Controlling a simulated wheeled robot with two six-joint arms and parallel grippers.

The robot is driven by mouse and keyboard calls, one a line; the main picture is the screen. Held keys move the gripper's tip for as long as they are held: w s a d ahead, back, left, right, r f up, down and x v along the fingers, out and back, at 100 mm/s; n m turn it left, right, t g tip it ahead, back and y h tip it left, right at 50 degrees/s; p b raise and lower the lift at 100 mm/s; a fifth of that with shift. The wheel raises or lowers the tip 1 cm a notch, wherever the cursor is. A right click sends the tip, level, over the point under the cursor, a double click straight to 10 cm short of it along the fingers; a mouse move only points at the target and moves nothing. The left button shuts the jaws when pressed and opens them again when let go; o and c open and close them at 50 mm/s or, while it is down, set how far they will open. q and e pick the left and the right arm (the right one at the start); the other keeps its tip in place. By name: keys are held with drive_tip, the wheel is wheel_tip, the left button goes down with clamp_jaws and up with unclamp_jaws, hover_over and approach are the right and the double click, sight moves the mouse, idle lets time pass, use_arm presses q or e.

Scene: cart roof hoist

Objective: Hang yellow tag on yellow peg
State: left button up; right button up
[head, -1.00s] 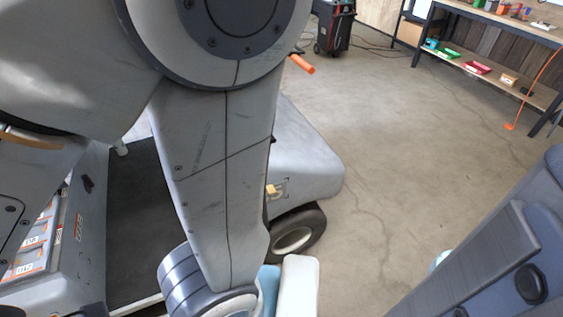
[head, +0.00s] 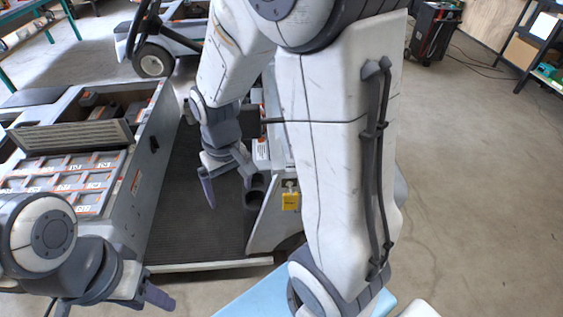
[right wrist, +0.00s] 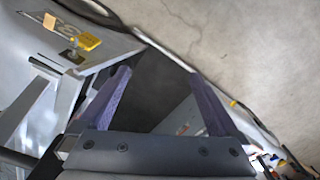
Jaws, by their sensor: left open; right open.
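A yellow tag (head: 290,201) is at the cart's grey side panel, just below a small pale fitting (head: 290,185). In the right wrist view a yellow piece, likely the same tag (right wrist: 88,42), shows at upper left beside a small post. I cannot tell how it is held. A tan block (right wrist: 49,21) sits near lettering on the panel; I cannot tell whether it is a peg. My right gripper (head: 231,193) is open and empty over the dark cart floor, left of the tag; its fingers (right wrist: 158,75) show too. My left gripper (head: 117,306) is open at bottom left.
The cart's dark floor mat (head: 185,215) lies below my right gripper. An open battery bay (head: 70,170) is at left. Another cart (head: 165,35) stands behind. My large arm link covers the middle right. The concrete floor at right is clear up to a black-and-red machine (head: 434,30).

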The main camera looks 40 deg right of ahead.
drive_tip(key=w+d+f+m, duration=0.2)
drive_tip(key=d+f+m, duration=0.3)
drive_tip(key=d, duration=0.6)
drive_tip(key=m+b, duration=0.1)
hover_over(291, 188)
wheel_tip(291, 188, down, 5)
drive_tip(key=shift+r, duration=0.1)
wheel_tip(291, 188, down, 10)
drive_tip(key=shift+f, duration=0.1)
clamp_jaws()
drive_tip(key=shift+r+p, duration=0.3)
drive_tip(key=shift+r, duration=0.1)
drive_tip(key=shift+s+a, duration=0.1)
